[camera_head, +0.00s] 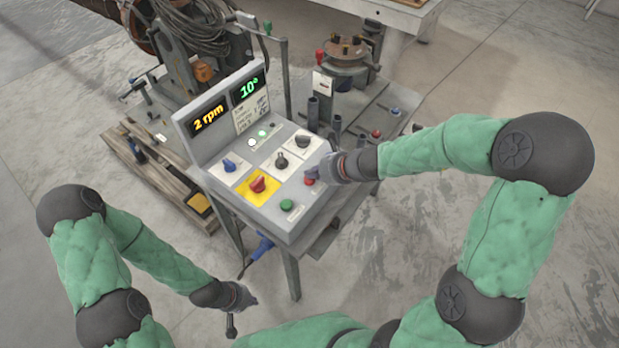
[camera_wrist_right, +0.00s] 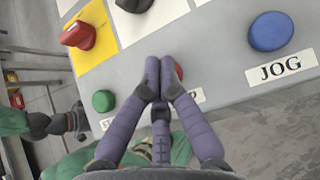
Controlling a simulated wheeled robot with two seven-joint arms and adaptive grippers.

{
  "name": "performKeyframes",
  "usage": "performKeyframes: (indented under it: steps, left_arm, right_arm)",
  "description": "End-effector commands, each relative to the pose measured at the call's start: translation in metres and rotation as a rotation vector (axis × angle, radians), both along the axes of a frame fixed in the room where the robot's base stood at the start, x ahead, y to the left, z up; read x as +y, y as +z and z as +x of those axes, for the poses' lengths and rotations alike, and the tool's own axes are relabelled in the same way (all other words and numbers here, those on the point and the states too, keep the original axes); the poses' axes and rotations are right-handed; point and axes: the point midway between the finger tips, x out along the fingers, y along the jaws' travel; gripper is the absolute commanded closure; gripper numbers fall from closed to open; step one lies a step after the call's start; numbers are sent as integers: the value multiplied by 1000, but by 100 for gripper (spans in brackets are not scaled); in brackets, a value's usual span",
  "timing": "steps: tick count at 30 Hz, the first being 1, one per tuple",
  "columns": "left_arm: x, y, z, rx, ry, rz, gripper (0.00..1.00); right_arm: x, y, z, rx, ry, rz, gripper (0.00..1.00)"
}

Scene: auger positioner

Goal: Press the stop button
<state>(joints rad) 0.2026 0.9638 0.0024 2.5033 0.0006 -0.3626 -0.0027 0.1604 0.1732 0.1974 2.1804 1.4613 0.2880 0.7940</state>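The control panel (camera_head: 268,222) stands in the middle of the head view. Its red stop button (camera_head: 309,181) is on the sloped face near the right edge. In the right wrist view the red button (camera_wrist_right: 179,72) is mostly hidden behind my fingers, and its label (camera_wrist_right: 200,97) shows only a final "P". My right gripper (camera_head: 318,172) is at this button with fingertips together and nothing between them; it also shows in the right wrist view (camera_wrist_right: 160,70). I cannot tell whether it touches the button. My left gripper (camera_head: 236,308) hangs low, in front of the panel and away from it.
A green button (camera_head: 287,205) sits left of the red one. A red knob (camera_head: 258,184) on a yellow plate is further left. A blue JOG button (camera_wrist_right: 270,32) is to the right in the wrist view. Displays read "2 rpm" (camera_head: 208,118) and "10°" (camera_head: 248,88).

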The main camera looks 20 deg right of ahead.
Motion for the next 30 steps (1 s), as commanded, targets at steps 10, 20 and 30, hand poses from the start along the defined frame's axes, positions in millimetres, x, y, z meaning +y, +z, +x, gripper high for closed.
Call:
performKeyframes:
  steps: [10,20,30]
  left_arm:
    - [0,-4,0,0,0,0,100]
    - [0,-7,0,0,0,0,100]
    - [0,-6,0,0,0,0,100]
  right_arm:
    - [0,-4,0,0,0,0,100]
    - [0,-8,0,1,0,-1,100]
    - [0,-7,0,1,1,0,100]
